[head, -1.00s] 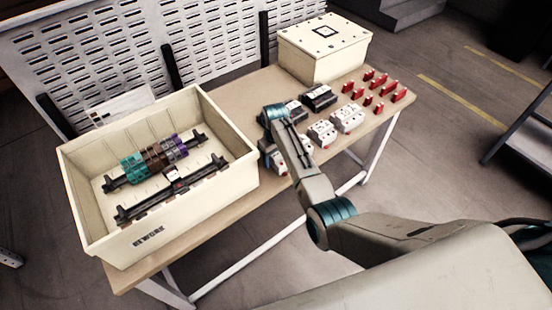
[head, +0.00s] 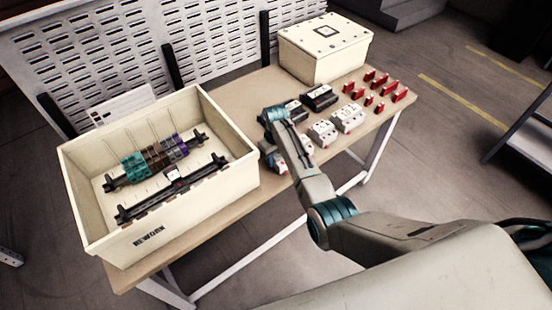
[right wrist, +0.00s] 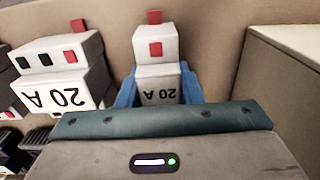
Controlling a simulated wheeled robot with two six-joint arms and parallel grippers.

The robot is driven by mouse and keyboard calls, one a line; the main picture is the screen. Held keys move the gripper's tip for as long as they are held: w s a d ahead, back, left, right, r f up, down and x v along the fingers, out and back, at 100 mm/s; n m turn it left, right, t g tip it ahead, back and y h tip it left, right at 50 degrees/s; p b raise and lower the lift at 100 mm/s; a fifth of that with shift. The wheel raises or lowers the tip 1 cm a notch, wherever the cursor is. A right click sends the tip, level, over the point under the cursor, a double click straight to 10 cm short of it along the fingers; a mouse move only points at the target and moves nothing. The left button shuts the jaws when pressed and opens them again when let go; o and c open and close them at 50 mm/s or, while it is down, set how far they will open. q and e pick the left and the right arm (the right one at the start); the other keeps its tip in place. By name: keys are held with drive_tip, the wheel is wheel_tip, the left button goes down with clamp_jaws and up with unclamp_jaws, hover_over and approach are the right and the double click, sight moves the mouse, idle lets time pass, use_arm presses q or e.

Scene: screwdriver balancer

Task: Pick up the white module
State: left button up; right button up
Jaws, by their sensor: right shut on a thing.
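In the right wrist view a narrow white module (right wrist: 156,47) with a red switch and "20 A" on its face stands upright on the tan table. The blue fingers of my right gripper (right wrist: 158,88) are shut on it, one on each side. My left gripper is not in view.
A wider white module (right wrist: 62,65) stands close left of the held one. More white modules (head: 348,118), dark modules (head: 319,97) and red pieces (head: 399,96) lie to the right. The cream bin (head: 240,165) holds rails with coloured terminals. A lidded box (head: 322,62) stands behind.

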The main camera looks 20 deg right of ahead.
wheel_tip(320, 180, up, 3)
drive_tip(key=shift+r+b, duration=0.1)
drive_tip(key=shift+b, duration=0.7)
drive_tip(key=s+d+r+b, duration=0.1)
drive_tip(key=s+d+b, duration=0.1)
drive_tip(key=s, duration=1.4)
drive_tip(key=shift+r+b, duration=0.25)
drive_tip(key=shift+b, duration=0.1)
drive_tip(key=shift+w, duration=0.1)
